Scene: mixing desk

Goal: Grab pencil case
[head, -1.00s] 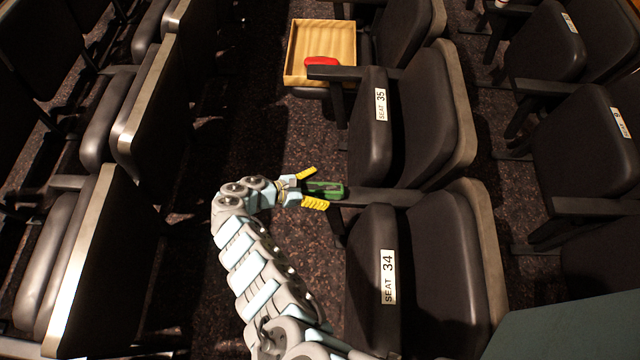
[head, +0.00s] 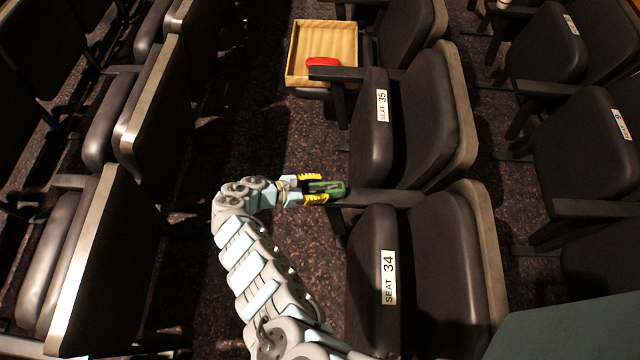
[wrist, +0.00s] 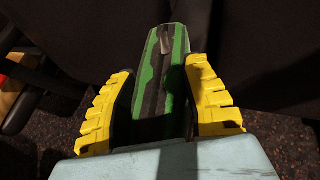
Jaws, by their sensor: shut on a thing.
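The pencil case (head: 328,188) is green with a dark stripe along it. It lies at the end of the armrest between seats 34 and 35. My gripper (head: 318,189) has its yellow fingers shut on the near end of the case, one finger on each side. In the wrist view the case (wrist: 176,70) stretches away from me between the two fingers (wrist: 165,105), with a small grey part near its far end. I cannot tell whether the case still rests on the armrest.
The armrest (head: 385,197) runs right from the case between seat 35 (head: 372,125) and seat 34 (head: 375,265). A wooden tray (head: 325,38) with a red item (head: 322,63) in it sits farther back. The aisle floor (head: 285,140) to the left is clear.

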